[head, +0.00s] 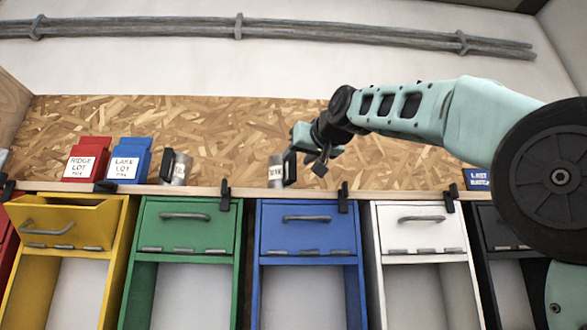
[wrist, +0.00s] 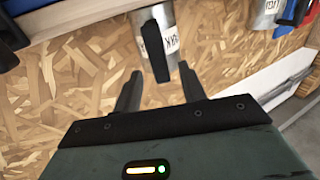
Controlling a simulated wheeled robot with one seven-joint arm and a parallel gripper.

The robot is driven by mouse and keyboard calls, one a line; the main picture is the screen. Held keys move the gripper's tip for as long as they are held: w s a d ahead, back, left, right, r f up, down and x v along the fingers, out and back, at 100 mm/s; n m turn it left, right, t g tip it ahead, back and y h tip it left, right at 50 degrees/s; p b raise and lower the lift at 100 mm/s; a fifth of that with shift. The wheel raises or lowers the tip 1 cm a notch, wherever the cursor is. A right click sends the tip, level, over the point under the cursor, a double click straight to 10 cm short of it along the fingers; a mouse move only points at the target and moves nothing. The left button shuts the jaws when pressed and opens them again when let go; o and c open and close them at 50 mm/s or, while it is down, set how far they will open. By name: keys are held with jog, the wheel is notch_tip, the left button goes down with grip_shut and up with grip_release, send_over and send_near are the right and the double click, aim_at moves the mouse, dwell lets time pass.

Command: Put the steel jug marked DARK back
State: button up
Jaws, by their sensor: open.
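A steel jug (head: 277,172) with a black handle stands on the ledge above the blue bin. In the wrist view this jug (wrist: 170,18) has a label partly covered by its handle, and the letters that show, upside down, seem to end in "ARK". My gripper (head: 308,158) is just right of the jug in the head view. In the wrist view my gripper (wrist: 160,76) is open, with the jug's black handle (wrist: 155,52) pointing in between the fingertips. I see no clear contact.
A second steel jug (head: 180,168) stands left on the ledge, beside blue (head: 127,165) and red (head: 84,163) lot packs. Black clips (head: 225,198) stick up at the ledge's front edge. The yellow bin's flap (head: 66,222) is tilted out. The ledge between the jugs is clear.

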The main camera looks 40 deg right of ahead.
jog(key=s+a+b, duration=0.1)
jog(key=s+b, duration=0.1)
jog(key=s, duration=0.5)
jog(key=shift+s+a, duration=0.25)
jog(key=shift+s, duration=0.05)
jog(key=shift+f, duration=0.1)
